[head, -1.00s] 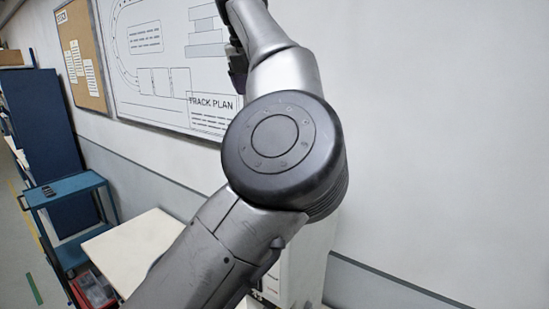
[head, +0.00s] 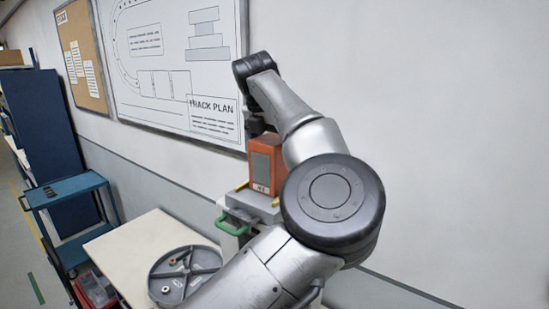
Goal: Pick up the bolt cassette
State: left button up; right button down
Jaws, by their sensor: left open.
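An orange box with a grey-green front panel, which looks like the bolt cassette (head: 264,165), stands upright on a grey stand. My left arm comes up from below and bends over at the top. My left gripper (head: 257,128) points down just above the top of the orange box and is open. Its fingertips are small and dark here, partly hidden by my own arm, so I cannot tell whether they touch the box or reach around it. My arm also covers the right side of the box. My right gripper is not in view.
The grey stand (head: 252,203) has yellow strips and a green handle (head: 232,226). Left of it, a round grey divided tray (head: 165,292) with small parts lies on a pale table (head: 125,250). A blue cart (head: 68,189) stands farther left. A wall with a track plan board is behind.

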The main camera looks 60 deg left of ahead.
pick_arm(q)
jog(key=shift+x, duration=0.85)
jog(key=shift+f+b, duration=0.25)
jog(key=shift+b, duration=0.1)
jog(key=shift+c, duration=0.4)
jog(key=c, duration=0.7)
